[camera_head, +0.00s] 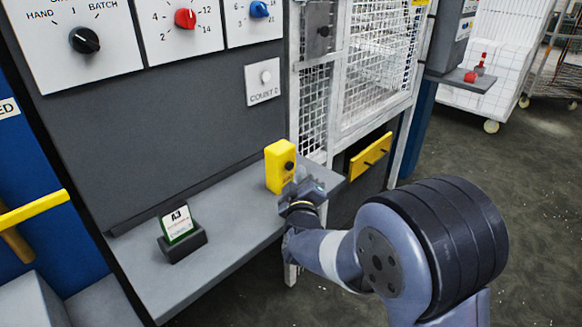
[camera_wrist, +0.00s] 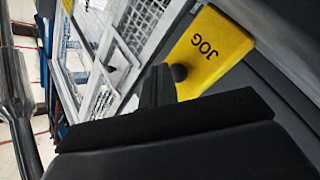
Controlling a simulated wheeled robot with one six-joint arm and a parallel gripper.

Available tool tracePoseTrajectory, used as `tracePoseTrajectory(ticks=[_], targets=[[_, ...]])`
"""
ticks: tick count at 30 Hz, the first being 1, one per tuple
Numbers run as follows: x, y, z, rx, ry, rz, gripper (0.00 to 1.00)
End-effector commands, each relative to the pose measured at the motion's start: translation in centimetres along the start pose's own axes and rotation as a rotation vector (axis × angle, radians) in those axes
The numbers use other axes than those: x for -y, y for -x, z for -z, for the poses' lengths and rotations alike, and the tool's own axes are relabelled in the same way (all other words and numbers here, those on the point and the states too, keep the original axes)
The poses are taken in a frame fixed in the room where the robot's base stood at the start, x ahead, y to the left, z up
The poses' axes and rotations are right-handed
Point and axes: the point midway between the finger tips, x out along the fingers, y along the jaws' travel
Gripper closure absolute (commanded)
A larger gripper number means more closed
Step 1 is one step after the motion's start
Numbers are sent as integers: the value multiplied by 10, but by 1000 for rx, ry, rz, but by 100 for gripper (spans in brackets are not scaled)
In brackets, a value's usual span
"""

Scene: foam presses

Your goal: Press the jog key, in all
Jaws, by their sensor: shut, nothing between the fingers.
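The jog key is a round black button (camera_head: 290,165) on the front of a yellow box (camera_head: 274,168) that stands on the grey shelf. In the wrist view the yellow box (camera_wrist: 213,52) shows the word JOG, and the black button (camera_wrist: 179,72) is just beyond my fingers. My gripper (camera_head: 303,188) is shut and empty, close in front of the button. In the wrist view my gripper (camera_wrist: 157,85) has its tip at or right beside the button; I cannot tell whether they touch.
A card marked A3 (camera_head: 178,224) stands in a black holder on the grey shelf (camera_head: 215,226). A white mesh guard (camera_head: 375,60) stands behind the box.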

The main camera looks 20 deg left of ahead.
Motion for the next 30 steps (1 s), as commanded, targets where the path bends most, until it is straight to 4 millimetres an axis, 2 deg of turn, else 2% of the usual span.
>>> tracePoseTrajectory(ticks=[30], targets=[[4,-6,5,0,0,0,100]])
